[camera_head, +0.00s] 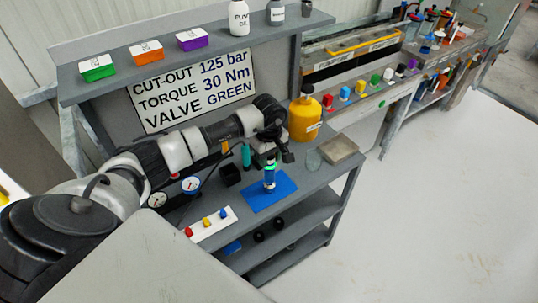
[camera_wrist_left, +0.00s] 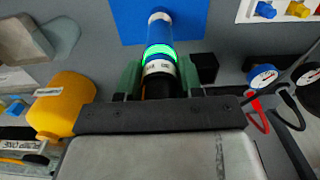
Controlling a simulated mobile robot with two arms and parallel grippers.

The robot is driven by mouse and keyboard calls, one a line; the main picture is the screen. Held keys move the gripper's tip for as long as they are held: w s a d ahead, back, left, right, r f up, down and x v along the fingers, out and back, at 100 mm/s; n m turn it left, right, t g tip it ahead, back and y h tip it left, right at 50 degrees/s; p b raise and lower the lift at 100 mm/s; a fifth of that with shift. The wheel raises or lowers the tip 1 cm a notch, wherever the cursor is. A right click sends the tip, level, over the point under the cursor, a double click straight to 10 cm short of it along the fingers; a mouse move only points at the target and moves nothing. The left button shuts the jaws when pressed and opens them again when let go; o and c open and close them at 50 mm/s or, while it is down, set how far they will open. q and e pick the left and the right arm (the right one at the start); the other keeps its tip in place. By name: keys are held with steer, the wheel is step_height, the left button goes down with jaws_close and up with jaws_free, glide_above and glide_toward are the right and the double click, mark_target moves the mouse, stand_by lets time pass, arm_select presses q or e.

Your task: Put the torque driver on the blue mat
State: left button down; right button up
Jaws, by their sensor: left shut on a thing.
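The torque driver (camera_head: 269,178) is a slim upright cylinder with a glowing green ring and blue and white bands. It also shows in the left wrist view (camera_wrist_left: 160,48). My left gripper (camera_head: 269,162) is shut on its dark upper part, with green fingers (camera_wrist_left: 160,82) on either side. The blue mat (camera_head: 258,199) lies flat on the grey bench, under the driver's lower end. It also shows in the wrist view (camera_wrist_left: 128,22). I cannot tell whether that end touches the mat. My right gripper is not in view.
A white strip with coloured knobs (camera_head: 212,226) lies front left, near gauges (camera_head: 190,185). A yellow bottle (camera_head: 304,118) and shallow tray (camera_head: 338,150) are behind and right.

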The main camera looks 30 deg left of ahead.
arm_select(q)
steer(key=c, duration=0.7)
jaws_free()
steer(key=shift+f, duration=0.1)
step_height(320, 180, up, 11)
steer(key=b, duration=0.3)
steer(key=shift+b, duration=0.4)
steer(key=shift+r, duration=0.6)
